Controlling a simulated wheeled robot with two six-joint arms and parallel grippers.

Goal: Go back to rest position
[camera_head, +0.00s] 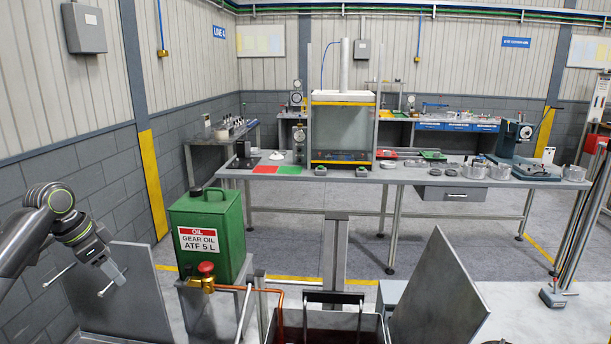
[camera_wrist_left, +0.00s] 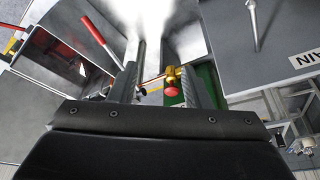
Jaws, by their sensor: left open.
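My left gripper (camera_head: 112,277) hangs in the air at the left of the head view, left of the green gear oil can (camera_head: 214,238). It is apart from the can. In the left wrist view the two fingers of the gripper (camera_wrist_left: 157,78) stand apart with nothing held between them. Beyond the fingers, the brass tap with its red knob (camera_wrist_left: 172,90) shows in the gap. The same red knob (camera_head: 206,267) is at the front of the can in the head view. My right gripper is not in view.
Grey tilted panels stand at the left (camera_head: 118,300) and right (camera_head: 437,292) of the front. A copper pipe (camera_head: 281,305) runs from the tap. A workbench (camera_head: 405,178) with parts and a press (camera_head: 343,132) stands behind. Open floor lies between.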

